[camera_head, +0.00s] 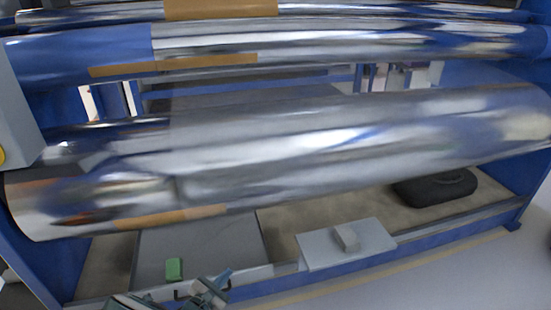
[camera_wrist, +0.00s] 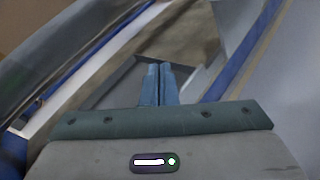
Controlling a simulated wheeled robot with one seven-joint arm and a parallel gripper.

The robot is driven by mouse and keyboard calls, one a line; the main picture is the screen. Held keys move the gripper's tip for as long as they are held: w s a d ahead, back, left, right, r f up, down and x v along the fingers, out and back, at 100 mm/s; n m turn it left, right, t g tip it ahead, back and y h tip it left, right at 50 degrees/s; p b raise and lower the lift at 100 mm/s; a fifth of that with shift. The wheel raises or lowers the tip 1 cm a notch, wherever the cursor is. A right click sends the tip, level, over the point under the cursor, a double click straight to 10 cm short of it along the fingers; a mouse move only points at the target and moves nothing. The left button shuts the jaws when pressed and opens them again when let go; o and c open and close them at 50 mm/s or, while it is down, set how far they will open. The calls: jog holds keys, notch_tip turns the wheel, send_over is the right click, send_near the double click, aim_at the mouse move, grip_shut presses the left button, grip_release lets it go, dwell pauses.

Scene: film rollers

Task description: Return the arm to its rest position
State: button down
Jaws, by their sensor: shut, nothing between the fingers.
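My gripper (camera_wrist: 160,84) is in the wrist view, its two blue-grey fingers together and empty. The grey housing of the gripper fills the lower part of that view. In the head view, a part of my arm shows at the bottom edge, left of the middle, in front of the machine's lower frame. The large shiny roller (camera_head: 330,145) crosses the head view above it, apart from it. Part of a roller (camera_wrist: 50,60) also shows at the left in the wrist view.
More shiny rollers (camera_head: 340,45) run across the top. A blue frame (camera_head: 440,238) borders the base. A green block (camera_head: 173,268), a grey plate (camera_head: 315,252) with a small grey block (camera_head: 346,238), and a black case (camera_head: 434,188) lie low. The floor (camera_head: 470,280) at right is clear.

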jog(key=s+d+r+m+g+h+p, duration=0.3)
jog(key=d+r+m+g+p, duration=0.8)
jog(key=d+r, duration=1.25)
jog(key=s+d+r+m+y+p, duration=0.2)
jog(key=s+r+m+y, duration=0.3)
jog(key=s+r+m, duration=0.3)
jog(key=s+d+r+m+y+p, duration=0.3)
jog(key=s+r+m, duration=0.4)
jog(key=r, duration=0.9)
jog(key=shift+s+d+m+g+y+p, duration=0.3)
jog(key=shift+s+d+m+g+y, duration=0.1)
jog(key=shift+s+d+y, duration=0.6)
jog(key=shift+s, duration=0.1)
